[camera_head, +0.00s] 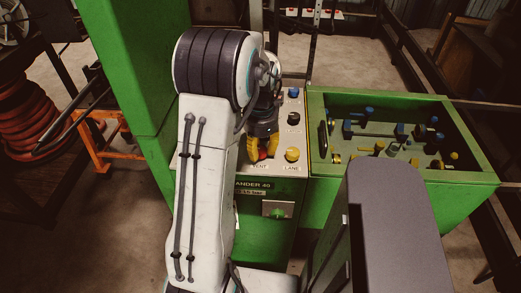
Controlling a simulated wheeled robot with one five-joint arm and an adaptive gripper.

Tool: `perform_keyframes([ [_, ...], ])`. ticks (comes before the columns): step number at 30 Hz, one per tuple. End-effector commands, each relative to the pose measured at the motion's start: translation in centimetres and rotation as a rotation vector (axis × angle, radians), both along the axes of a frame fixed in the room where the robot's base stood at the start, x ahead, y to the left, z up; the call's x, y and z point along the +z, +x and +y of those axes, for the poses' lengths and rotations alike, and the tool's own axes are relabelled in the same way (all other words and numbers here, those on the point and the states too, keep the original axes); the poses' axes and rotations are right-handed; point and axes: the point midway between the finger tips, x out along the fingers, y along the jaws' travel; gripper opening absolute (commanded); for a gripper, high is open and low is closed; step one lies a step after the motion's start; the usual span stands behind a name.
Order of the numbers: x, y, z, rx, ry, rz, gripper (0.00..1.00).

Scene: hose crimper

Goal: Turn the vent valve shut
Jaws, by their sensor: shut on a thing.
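The vent valve (262,155) shows as a small red part just above the "VENT" label on the light top panel of the green machine. My gripper (262,150) reaches down over it with its yellow fingers on either side. The fingers are shut on the valve. Most of the valve is hidden by the fingers, so I cannot tell which way its handle points.
A yellow knob (292,154) labelled "LANE" sits close to the right of my gripper. A black knob (293,118) and a blue knob (293,92) stand behind it. A green tray (400,97) with several fittings is at right. A tall green column (140,60) rises at left.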

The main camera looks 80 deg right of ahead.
Motion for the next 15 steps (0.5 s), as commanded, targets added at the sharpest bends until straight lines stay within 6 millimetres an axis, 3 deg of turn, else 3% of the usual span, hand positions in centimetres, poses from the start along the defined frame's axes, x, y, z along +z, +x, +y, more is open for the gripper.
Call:
perform_keyframes([
  [15,-0.27,0.01,0.19,0.25,0.007,-0.002,0.01],
])
